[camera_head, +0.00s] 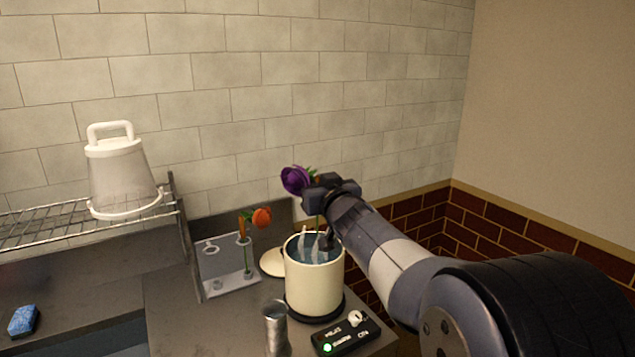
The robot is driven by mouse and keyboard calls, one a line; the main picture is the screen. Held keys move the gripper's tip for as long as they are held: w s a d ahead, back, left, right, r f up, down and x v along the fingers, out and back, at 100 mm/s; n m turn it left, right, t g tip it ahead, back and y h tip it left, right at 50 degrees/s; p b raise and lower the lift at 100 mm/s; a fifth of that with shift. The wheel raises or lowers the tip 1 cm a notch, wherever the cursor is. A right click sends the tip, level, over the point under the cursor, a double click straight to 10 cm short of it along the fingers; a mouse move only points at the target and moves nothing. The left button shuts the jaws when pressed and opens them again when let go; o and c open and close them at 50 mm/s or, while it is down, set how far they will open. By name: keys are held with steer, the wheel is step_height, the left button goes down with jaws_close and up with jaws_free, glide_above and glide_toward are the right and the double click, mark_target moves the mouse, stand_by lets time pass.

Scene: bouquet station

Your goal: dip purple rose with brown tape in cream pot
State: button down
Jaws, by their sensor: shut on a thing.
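A purple rose (294,180) is at the end of my arm, above the cream pot. My gripper (318,187) is shut on the rose's stem, just right of its bloom. A short piece of green stem shows below the gripper, over the pot's back rim. The lower stem's end and any brown tape on it cannot be made out. The cream pot (312,287) stands open and upright on a dark round base. Bluish liquid with pale streaks shows inside it, and a dark object is at its right inner side.
An orange rose (261,217) stands in a clear holder (226,268) left of the pot. A metal cylinder (277,328) and control box (346,335) stand in front. A white-handled bucket (122,172) sits on a wire rack; a blue sponge (23,320) lies left.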

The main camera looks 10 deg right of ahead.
step_height(320, 180, down, 7)
steer(key=b, duration=0.5)
steer(key=shift+f+b, duration=0.2)
steer(key=shift+b, duration=0.1)
steer(key=shift+r, duration=0.1)
stand_by(4.7)
step_height(320, 180, up, 11)
steer(key=p, duration=1.1)
steer(key=shift+r+p, duration=0.2)
steer(key=shift+p, duration=0.15)
